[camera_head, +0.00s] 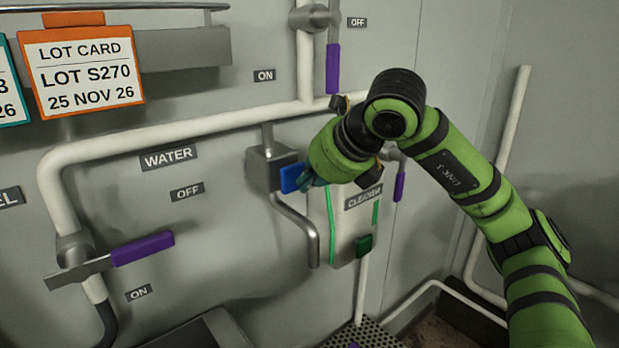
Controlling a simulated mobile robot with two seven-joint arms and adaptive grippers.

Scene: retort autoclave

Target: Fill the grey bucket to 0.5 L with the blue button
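The blue button (291,178) sticks out of a grey dispenser box (265,170) on the wall. A bent metal spout (308,232) runs down from that box. My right gripper (311,180) is at the right side of the blue button, touching it or very close. The wrist and the angle hide the fingers, so I cannot tell whether they are open or shut. I do not see a grey bucket that I can be sure of in this view. My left gripper is out of view.
A cleaner dispenser (342,225) with a green button (364,244) hangs just right of the spout. A purple-handled water valve (142,249) is at the left, another purple handle (333,68) above. A perforated grate (370,335) lies below.

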